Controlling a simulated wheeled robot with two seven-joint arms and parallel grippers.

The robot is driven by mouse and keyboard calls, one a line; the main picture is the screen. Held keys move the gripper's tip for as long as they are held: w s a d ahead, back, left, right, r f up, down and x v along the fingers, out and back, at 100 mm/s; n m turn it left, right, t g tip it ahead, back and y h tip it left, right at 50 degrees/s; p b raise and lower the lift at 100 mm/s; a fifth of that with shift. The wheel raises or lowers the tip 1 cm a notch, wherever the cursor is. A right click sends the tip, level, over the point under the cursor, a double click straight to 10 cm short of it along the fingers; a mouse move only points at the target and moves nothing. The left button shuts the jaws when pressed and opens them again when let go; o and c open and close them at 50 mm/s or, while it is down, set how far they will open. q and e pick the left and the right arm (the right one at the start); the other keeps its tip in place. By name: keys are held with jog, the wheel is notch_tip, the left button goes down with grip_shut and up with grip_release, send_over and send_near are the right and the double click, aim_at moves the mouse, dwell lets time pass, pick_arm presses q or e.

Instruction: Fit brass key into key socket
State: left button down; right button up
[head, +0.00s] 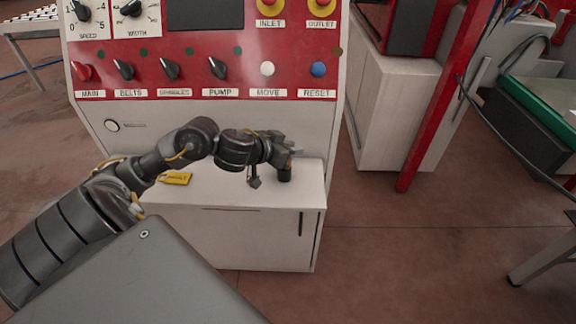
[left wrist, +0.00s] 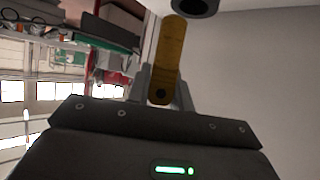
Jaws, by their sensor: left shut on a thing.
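The brass key (left wrist: 166,55) is a flat, yellow-brown piece with a rounded end. It stands out from between the pale fingers of my left gripper (left wrist: 162,95), which is shut on it. In the head view my left gripper (head: 294,151) is over the right part of the white ledge, and the key cannot be made out there. A dark round part (left wrist: 195,5) shows just past the key's far end, cut off by the top edge. The key and this part look apart. I cannot tell for sure which part is the key socket. My right gripper is not in view.
The red control panel (head: 205,72) with knobs and buttons rises behind the white ledge (head: 225,192). A yellow tag (head: 175,179) lies on the ledge's left part. A dark cylinder (head: 285,175) is at its right end. A red post (head: 432,110) stands to the right, with open floor before it.

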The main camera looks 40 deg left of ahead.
pick_arm(q)
jog(key=shift+w+a+f, duration=0.1)
jog(key=shift+a+f, duration=0.25)
jog(key=shift+f, duration=0.05)
jog(key=shift+a+f, duration=0.15)
jog(key=shift+f, duration=0.2)
jog(key=shift+w+a+f+b, duration=0.1)
jog(key=shift+a+f+b, duration=0.1)
jog(key=shift+f+b, duration=0.8)
jog(key=shift+f, duration=0.65)
jog(key=shift+f, duration=0.15)
jog(key=c, duration=1.3)
grip_release()
jog(key=shift+o, duration=0.2)
